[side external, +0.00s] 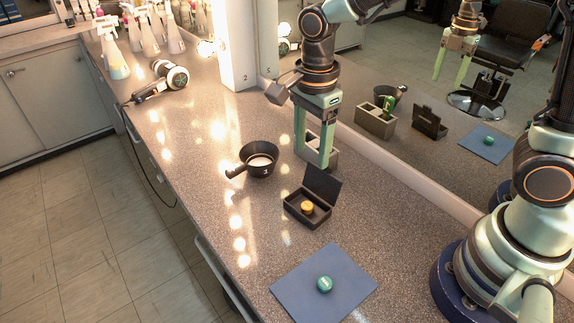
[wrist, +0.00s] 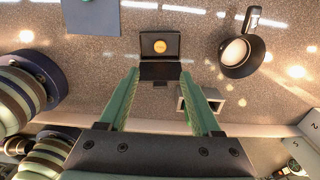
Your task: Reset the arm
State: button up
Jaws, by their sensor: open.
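My gripper (side external: 316,158) is open and empty, pointing down above the counter in front of the mirror. In the wrist view, its two green fingers (wrist: 161,75) are spread apart with nothing between them. A black box (side external: 293,212) with its lid raised holds a yellow round piece (side external: 307,207); the box also shows in the wrist view (wrist: 146,46), beyond the fingertips. A green ball (side external: 324,284) rests on a blue mat (side external: 290,290) at the front. A grey block with openings (side external: 333,158) stands behind my gripper, partly hidden by it.
A hair dryer (side external: 163,82) and several spray bottles (side external: 112,60) are farther back. The mirror (side external: 420,165) runs along the right side, reflecting a green item at the block. The counter's left front is clear.

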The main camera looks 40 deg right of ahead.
jog(key=s+d+r+n+t, duration=0.2)
jog(key=d+n, duration=0.4)
jog(key=n, duration=0.3)
jog(key=s+d+r+n+t, duration=0.3)
jog(key=s+d+r+n, duration=0.1)
jog(key=r+n, duration=0.3)
jog(key=shift+d+r+n+t, duration=0.25)
jog(key=shift+d+n+t, duration=0.05)
jog(key=shift+d+n, duration=0.65)
